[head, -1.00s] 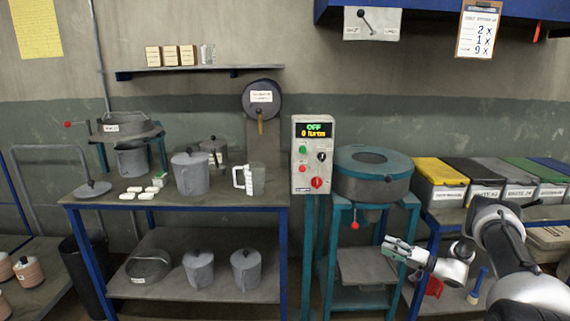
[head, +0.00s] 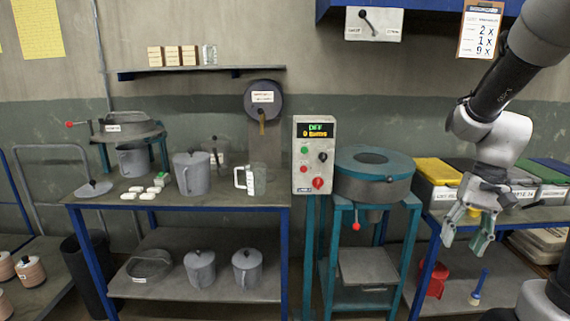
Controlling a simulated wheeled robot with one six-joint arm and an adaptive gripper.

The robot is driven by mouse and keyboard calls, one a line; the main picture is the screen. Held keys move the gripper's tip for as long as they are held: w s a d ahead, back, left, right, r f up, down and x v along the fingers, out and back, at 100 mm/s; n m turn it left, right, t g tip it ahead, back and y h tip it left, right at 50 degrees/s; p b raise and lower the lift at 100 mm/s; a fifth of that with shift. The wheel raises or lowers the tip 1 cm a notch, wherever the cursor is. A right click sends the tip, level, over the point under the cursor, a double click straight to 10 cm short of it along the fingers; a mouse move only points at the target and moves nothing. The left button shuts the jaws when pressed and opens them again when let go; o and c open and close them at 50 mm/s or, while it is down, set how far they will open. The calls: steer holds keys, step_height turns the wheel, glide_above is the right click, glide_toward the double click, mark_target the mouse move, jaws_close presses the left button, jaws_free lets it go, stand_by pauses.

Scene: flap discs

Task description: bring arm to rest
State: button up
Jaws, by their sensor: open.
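My gripper (head: 463,243) hangs at the right of the head view with its fingers pointing down. Its fingers are spread apart and nothing is between them. It is in front of the right bench's edge, beside the row of lidded bins and above the lower shelf. My arm comes down to it from the upper right corner and hides part of the bins.
A teal round machine (head: 370,178) stands left of my gripper, with a control box (head: 314,155) reading OFF. A red scoop (head: 432,281) and a blue-handled brush (head: 479,287) are below. Lidded bins (head: 441,170) line the bench. A left table (head: 230,200) holds grey jugs.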

steer(key=s+a+r+n+t+h, duration=0.1)
steer(key=s+r+n+t, duration=0.1)
steer(key=s+r, duration=0.3)
steer(key=s+a+r+n+t+h, duration=0.1)
steer(key=s+a+r+n+t, duration=0.1)
steer(key=s+r, duration=0.3)
steer(key=shift+s+r+t, duration=0.4)
steer(key=shift+r+t, duration=0.3)
steer(key=shift+t, duration=0.2)
